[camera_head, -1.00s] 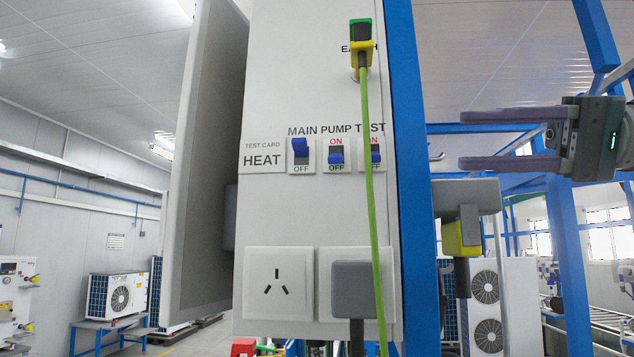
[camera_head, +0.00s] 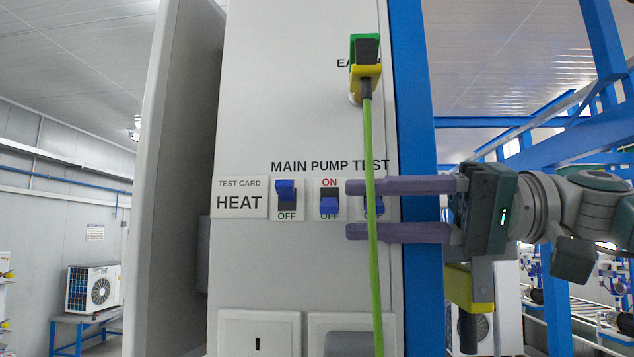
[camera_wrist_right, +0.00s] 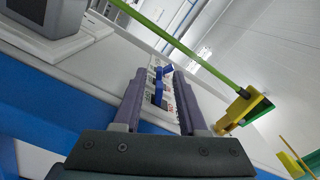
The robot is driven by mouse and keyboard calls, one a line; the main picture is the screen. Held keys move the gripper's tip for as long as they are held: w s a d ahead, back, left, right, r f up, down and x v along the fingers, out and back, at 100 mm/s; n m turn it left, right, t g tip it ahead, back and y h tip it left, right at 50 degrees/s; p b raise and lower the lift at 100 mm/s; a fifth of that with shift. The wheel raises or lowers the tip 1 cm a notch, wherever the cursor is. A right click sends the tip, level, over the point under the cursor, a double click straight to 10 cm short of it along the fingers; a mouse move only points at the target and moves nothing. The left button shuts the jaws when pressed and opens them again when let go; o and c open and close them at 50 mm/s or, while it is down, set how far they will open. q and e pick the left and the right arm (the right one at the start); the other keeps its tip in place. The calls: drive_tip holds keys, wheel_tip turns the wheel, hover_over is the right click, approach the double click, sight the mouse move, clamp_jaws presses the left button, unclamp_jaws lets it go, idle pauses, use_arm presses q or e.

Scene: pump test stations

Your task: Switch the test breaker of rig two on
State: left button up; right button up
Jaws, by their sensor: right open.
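The test breaker (camera_head: 374,206) is the rightmost of three blue switches on the pale panel (camera_head: 300,120), under the word TEST. Its lever looks down, like the pump breaker (camera_head: 329,204), whose lever is down by OFF. The main breaker (camera_head: 286,192) has its lever up. My right gripper (camera_head: 352,209) is open, coming from the right, with one finger above and one below the test breaker in the head view. Contact cannot be told. In the right wrist view the open fingers (camera_wrist_right: 159,78) flank blue levers (camera_wrist_right: 160,92). My left gripper is not in view.
A green cable (camera_head: 372,270) hangs from the yellow-green earth plug (camera_head: 365,62) and crosses in front of my right fingers and the test breaker. A blue post (camera_head: 416,110) stands along the panel's right edge. Sockets (camera_head: 260,333) sit below the switches.

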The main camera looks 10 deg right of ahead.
drive_tip(key=shift+a, duration=0.15)
drive_tip(key=shift+c, duration=0.3)
drive_tip(key=shift+w, duration=0.1)
clamp_jaws()
